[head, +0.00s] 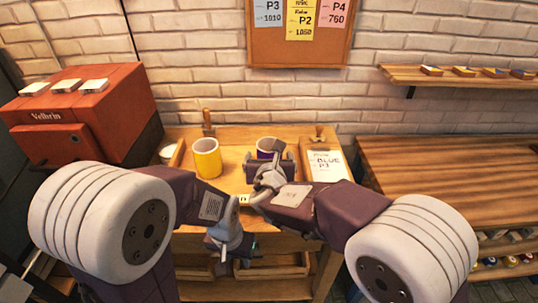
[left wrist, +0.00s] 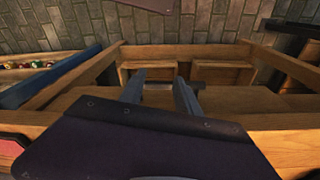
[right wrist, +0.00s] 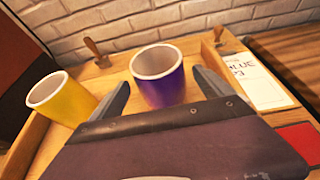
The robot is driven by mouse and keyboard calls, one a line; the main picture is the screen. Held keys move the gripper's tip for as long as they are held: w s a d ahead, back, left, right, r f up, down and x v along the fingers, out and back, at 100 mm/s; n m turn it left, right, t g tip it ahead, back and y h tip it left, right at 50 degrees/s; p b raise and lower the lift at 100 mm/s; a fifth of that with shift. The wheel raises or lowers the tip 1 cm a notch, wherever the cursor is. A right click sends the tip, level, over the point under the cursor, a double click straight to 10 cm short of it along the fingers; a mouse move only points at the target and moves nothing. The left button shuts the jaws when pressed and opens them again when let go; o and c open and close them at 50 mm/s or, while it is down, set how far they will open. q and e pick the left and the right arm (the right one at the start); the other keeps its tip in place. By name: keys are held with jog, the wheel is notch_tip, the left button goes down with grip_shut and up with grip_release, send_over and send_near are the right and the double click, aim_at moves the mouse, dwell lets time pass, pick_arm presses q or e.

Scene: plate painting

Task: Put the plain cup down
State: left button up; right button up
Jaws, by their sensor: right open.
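A purple cup with a white inside (head: 265,145) stands upright on the wooden worktable. In the right wrist view the purple cup (right wrist: 162,85) stands between the spread fingers of my right gripper (right wrist: 163,90), with gaps at both sides. My right gripper (head: 267,160) hides part of it in the head view. A yellow cup (head: 206,160) stands to its left, also in the right wrist view (right wrist: 62,98). I cannot tell a plain cup by markings. My left gripper (head: 238,243) is low by the table's front; its fingers (left wrist: 162,86) are open and empty.
A red machine (head: 85,105) stands at the left, with a white round object (head: 168,152) beside it. A card reading "BLUE P3" (head: 325,166) lies right of the purple cup. Drawers (head: 272,267) sit below the tabletop. The right-hand wooden table (head: 450,165) looks clear.

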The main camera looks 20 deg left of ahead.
jog(key=v, duration=0.9)
jog(key=shift+s, duration=0.2)
jog(key=shift+r, duration=0.1)
